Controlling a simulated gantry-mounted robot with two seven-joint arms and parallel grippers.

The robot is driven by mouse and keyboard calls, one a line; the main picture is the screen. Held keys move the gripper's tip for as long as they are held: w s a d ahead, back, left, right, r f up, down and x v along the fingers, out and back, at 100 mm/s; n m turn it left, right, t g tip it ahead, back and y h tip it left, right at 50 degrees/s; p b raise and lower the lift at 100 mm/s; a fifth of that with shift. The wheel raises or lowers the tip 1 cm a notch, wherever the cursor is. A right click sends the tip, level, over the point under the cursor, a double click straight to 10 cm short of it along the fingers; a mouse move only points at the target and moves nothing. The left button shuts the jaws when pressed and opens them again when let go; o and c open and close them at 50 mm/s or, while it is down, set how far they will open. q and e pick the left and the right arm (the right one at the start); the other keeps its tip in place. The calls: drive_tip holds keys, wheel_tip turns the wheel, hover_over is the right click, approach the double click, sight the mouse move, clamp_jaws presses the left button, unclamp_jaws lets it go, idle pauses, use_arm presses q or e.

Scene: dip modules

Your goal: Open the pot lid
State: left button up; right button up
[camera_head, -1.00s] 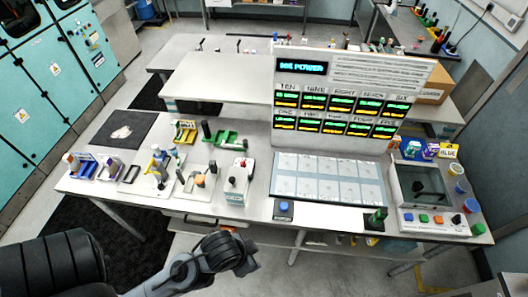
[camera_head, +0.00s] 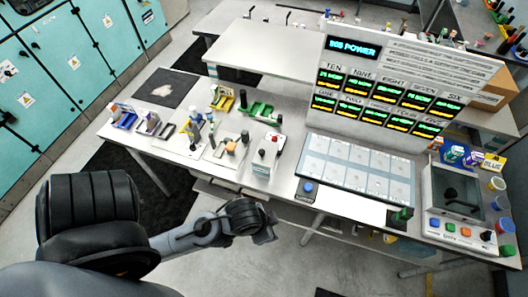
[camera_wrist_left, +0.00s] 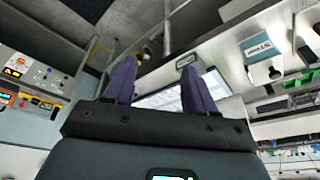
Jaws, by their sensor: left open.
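No cooking pot can be made out. A box-shaped unit (camera_head: 447,218) stands at the right end of the bench, with a grey see-through lid (camera_head: 455,188) lying on it. A dark object shows under or on the lid; which one I cannot tell. My left gripper (camera_head: 268,230) is in front of the bench's front edge, well to the left of the unit and apart from everything. In the left wrist view its two purple fingers (camera_wrist_left: 160,82) are spread with nothing between them. My right gripper is not in view.
A display board (camera_head: 400,85) stands behind a panel of pale tiles (camera_head: 355,165). A blue button (camera_head: 307,188) is at the bench front. A white box (camera_head: 265,165) and several small racks are to the left. Colored cups (camera_head: 497,203) line the right end. Floor before the bench is clear.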

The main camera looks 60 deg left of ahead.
use_arm(q)
drive_tip(key=w+d+f+m+t+h+b, duration=0.1)
drive_tip(key=w+d+t+h, duration=0.1)
drive_tip(key=w+t, duration=0.25)
drive_tip(key=w+d+f+t+h+b, duration=0.1)
drive_tip(key=w+d+f+t+h, duration=0.15)
drive_tip(key=w, duration=0.25)
drive_tip(key=s+a+f+m+g+h+b, duration=0.1)
drive_tip(key=s+a+f+m+h+b, duration=0.3)
drive_tip(key=f, duration=0.3)
drive_tip(key=s+a+f+m+g+h+b, duration=0.1)
drive_tip(key=a+f+m+g+h, duration=0.15)
drive_tip(key=a, duration=0.45)
drive_tip(key=m+g+y+b, duration=0.5)
drive_tip(key=g+y+b, duration=0.15)
drive_tip(key=b, duration=0.45)
approach(262, 151)
drive_tip(key=shift+t+y, duration=0.25)
drive_tip(key=shift+t, duration=0.25)
drive_tip(key=shift+s+x, duration=0.2)
drive_tip(key=shift+x, duration=1.2)
drive_tip(key=shift+s+x, duration=0.2)
drive_tip(key=shift+x, duration=1.2)
drive_tip(key=shift+s+x, duration=0.15)
drive_tip(key=shift+x, duration=1.25)
